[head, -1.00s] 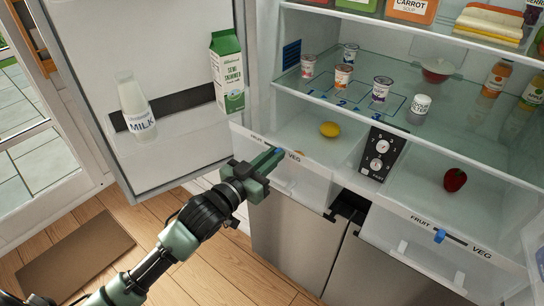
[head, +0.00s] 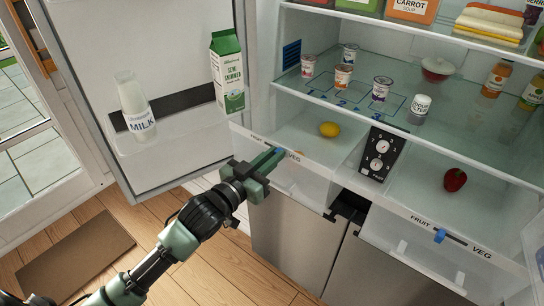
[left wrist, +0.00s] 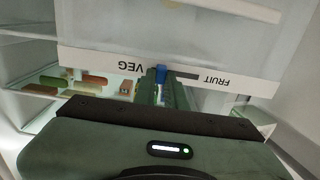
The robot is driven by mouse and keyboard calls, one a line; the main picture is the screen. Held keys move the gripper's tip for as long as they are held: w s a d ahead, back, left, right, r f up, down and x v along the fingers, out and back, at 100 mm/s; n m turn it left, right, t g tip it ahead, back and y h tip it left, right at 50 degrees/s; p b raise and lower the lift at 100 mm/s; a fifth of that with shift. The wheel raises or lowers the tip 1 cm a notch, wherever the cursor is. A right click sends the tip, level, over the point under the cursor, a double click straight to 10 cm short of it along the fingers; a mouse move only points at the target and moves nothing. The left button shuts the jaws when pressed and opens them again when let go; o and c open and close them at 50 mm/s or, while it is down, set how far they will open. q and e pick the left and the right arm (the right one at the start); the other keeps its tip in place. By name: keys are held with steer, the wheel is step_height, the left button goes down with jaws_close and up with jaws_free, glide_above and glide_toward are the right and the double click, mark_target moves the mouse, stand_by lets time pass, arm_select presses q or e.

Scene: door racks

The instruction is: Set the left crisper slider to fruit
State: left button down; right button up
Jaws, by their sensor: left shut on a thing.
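The left crisper drawer front (head: 318,170) carries a FRUIT–VEG label strip, with FRUIT on the left and VEG on the right. My left gripper (head: 272,157) is at this strip, shut on the small blue left slider. In the left wrist view the strip (left wrist: 100,60) appears upside down. There the blue slider (left wrist: 161,74) sits at the VEG end of its dark slot, and the slot runs clear toward FRUIT. My gripper's fingers (left wrist: 158,90) are around the slider and partly hide it. My right gripper is out of view.
The right crisper has its own blue slider (head: 439,236). A dial panel (head: 381,154) stands between the crispers. A lemon (head: 330,129) lies in the left crisper. The open fridge door holds a milk bottle (head: 134,105) and a green carton (head: 227,75), left of my arm.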

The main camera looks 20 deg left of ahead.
mark_target(266, 142)
arm_select(q)
steer(key=a, duration=0.1)
steer(key=w+a, duration=0.1)
steer(key=a, duration=0.2)
steer(key=shift+w+a, duration=0.4)
steer(key=shift+d, duration=0.1)
steer(key=c, duration=1.9)
jaws_free()
steer(key=o, duration=0.5)
steer(key=shift+c, duration=0.2)
steer(key=shift+s, duration=0.1)
steer(key=shift+s+f, duration=0.1)
steer(key=shift+s, duration=0.2)
steer(key=b+v, duration=0.1)
steer(key=v, duration=0.6)
steer(key=shift+a, duration=0.25)
